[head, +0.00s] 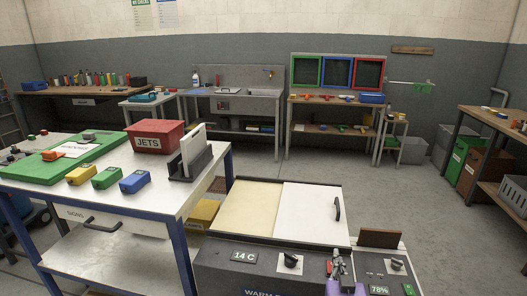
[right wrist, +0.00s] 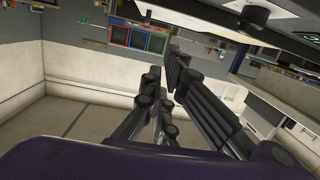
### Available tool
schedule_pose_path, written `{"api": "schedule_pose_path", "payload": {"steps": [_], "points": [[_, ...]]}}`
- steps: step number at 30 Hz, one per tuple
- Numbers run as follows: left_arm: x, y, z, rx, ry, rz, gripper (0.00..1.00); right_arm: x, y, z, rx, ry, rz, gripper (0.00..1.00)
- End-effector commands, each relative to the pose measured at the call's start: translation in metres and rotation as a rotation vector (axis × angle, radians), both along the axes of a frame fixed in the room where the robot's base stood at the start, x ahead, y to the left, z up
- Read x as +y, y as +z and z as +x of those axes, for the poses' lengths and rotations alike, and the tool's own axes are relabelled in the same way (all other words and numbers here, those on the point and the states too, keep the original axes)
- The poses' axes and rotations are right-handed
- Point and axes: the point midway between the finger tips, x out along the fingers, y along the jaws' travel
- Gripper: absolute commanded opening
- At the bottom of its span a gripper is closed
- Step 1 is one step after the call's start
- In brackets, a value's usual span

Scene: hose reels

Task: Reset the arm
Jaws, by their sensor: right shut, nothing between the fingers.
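My right gripper (head: 337,261) shows small at the bottom of the head view, upright in front of the grey warming unit, with purple arm parts below it. It is shut and holds nothing. In the right wrist view its dark fingers (right wrist: 165,85) stand in the middle, with no object between them. My left gripper is in neither view.
The grey unit (head: 245,258) has a cream and a white lid panel and knobs. On the left, a white-topped workbench (head: 195,190) carries a red JETS box (head: 155,137), a green board (head: 60,160) and several small coloured blocks. Clear floor (head: 400,190) lies beyond.

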Motion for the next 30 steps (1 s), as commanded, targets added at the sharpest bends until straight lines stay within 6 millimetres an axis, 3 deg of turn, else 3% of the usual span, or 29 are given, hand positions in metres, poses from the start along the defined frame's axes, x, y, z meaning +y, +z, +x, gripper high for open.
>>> {"api": "schedule_pose_path", "payload": {"steps": [8,11,15,18,21,24,30], "points": [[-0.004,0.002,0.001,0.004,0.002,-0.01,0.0,0.027,-0.081,-0.099,0.208,0.132,-0.011,0.0],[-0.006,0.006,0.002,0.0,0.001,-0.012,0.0,0.036,-0.118,-0.155,0.309,0.175,0.005,0.0],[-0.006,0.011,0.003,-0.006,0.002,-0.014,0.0,0.048,-0.163,-0.247,0.457,0.222,0.045,0.0],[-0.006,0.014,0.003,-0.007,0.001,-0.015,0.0,0.053,-0.184,-0.304,0.543,0.232,0.077,0.0],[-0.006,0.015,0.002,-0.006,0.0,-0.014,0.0,0.054,-0.198,-0.346,0.606,0.231,0.092,0.0],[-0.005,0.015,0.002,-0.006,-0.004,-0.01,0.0,0.05,-0.206,-0.371,0.646,0.225,0.093,0.0],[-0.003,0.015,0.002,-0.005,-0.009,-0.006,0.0,0.047,-0.209,-0.382,0.662,0.218,0.094,0.0]]}}
